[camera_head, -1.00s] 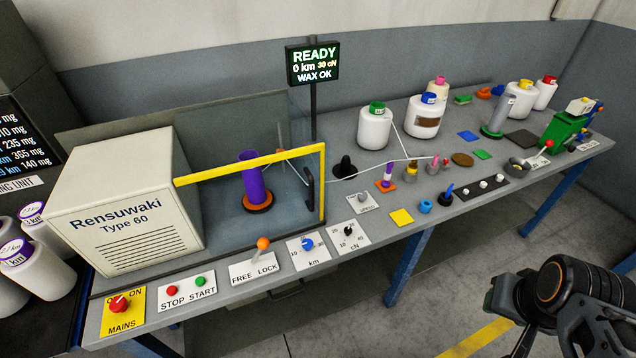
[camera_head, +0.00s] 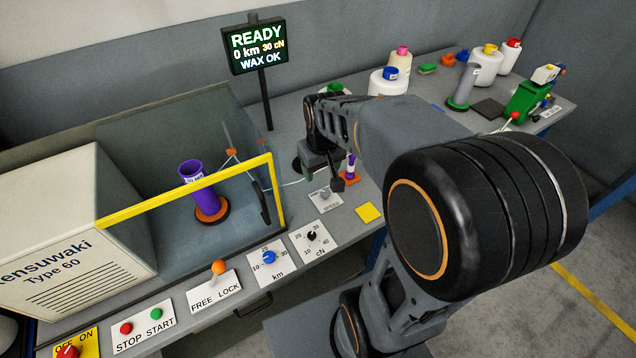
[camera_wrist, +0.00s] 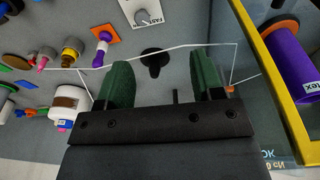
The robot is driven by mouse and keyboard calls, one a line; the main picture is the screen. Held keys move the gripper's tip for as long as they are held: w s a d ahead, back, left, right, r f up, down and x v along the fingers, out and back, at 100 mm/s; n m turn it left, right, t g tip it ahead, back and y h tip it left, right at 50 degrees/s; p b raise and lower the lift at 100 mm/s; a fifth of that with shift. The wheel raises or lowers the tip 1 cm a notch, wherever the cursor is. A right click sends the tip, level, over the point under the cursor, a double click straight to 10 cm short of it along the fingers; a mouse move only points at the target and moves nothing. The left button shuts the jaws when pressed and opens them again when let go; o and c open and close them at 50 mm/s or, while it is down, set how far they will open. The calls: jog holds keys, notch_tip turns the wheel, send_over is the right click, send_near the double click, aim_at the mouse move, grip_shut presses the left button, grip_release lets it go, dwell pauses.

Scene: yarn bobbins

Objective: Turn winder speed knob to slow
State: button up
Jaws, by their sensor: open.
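The speed knob (camera_head: 325,194) is a small grey knob on a white plate marked SPEED, on the bench right of the winder's yellow-framed cover. In the wrist view the knob (camera_wrist: 142,17) is at the top, beside the word FAST. I cannot tell clearly which way it points. My gripper (camera_head: 337,182) is above the bench, close behind the plate in the head view. In the wrist view my gripper (camera_wrist: 163,80) is open and empty, its green-padded fingers apart, with the knob beyond the fingertips and not between them.
A black post (camera_wrist: 155,62) shows between the fingers, with white yarn crossing nearby. The yellow frame (camera_wrist: 277,90) and purple bobbin (camera_wrist: 290,65) stand to the right in the wrist view. The cN knob (camera_head: 311,236) and yellow pad (camera_head: 368,212) flank the speed plate.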

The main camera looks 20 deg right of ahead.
jog(key=g+p, duration=0.2)
send_over(325, 191)
notch_tip(325, 191, down, 5)
jog(key=shift+n, duration=0.3)
notch_tip(325, 191, down, 14)
jog(key=shift+s+r+p, duration=0.1)
jog(key=shift+p, duration=0.6)
jog(key=shift+d, duration=0.1)
jog(key=c, duration=0.9)
